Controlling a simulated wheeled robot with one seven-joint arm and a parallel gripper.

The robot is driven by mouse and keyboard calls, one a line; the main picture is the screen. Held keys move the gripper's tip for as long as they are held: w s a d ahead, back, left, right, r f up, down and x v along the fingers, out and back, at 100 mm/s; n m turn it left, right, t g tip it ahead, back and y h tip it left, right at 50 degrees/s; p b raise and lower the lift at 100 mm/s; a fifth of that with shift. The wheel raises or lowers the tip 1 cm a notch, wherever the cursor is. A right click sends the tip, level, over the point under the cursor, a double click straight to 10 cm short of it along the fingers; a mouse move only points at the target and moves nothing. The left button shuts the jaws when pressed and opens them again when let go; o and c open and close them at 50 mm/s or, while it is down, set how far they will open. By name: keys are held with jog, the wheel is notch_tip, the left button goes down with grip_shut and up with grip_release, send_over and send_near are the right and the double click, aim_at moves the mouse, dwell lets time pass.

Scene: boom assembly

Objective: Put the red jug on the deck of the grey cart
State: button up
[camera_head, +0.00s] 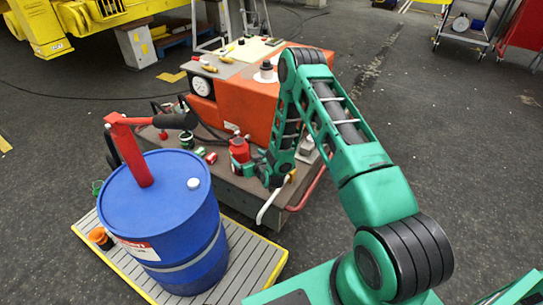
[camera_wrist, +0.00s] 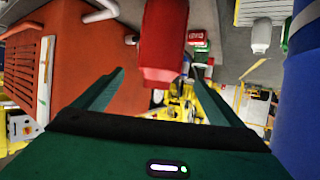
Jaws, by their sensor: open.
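The red jug (camera_head: 240,150) appears upright over the deck of the grey cart (camera_head: 228,187), beside the orange housing. My gripper partly covers its lower part, so I cannot tell if its base touches the deck. In the wrist view, the red jug (camera_wrist: 163,45) shows large between and beyond my fingertips. My gripper (camera_wrist: 160,80) is open, with a finger on each side of the jug's outline and gaps beside it.
The orange housing (camera_head: 245,103) stands close behind the jug. Small red and green cans (camera_head: 203,155) lie on the deck to its left. A blue drum (camera_head: 165,225) with a red hand pump stands on a pallet (camera_head: 255,260) at front left. Open floor lies to the right.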

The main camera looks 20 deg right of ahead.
jog(key=s+d+r+g, duration=0.1)
jog(key=d+r+g, duration=0.1)
jog(key=d+r, duration=0.35)
jog(key=s+d+r+g, duration=0.1)
jog(key=d+r, duration=0.1)
jog(key=r, duration=0.6)
jog(key=s+d+r+m+g+h, duration=0.1)
jog(key=s+d+r+g, duration=0.1)
jog(key=s+d+r, duration=0.4)
jog(key=s+d+r+m+g+h, duration=0.1)
jog(key=s+d+r+g, duration=0.15)
jog(key=s+r, duration=0.5)
jog(key=s+r+m+g, duration=0.1)
jog(key=s+r+g, duration=0.1)
jog(key=s, duration=1)
jog(key=s+r+m+g, duration=0.2)
jog(key=s+r, duration=0.3)
jog(key=s, duration=0.8)
jog(key=s+r+m+g+y, duration=0.1)
jog(key=s+r, duration=0.3)
jog(key=s, duration=0.8)
jog(key=shift+s+r+m+g, duration=0.2)
jog(key=shift+m+g, duration=0.25)
jog(key=shift+m, duration=0.25)
jog(key=shift+w, duration=0.1)
jog(key=shift+w+f, duration=0.25)
jog(key=shift+w, duration=0.45)
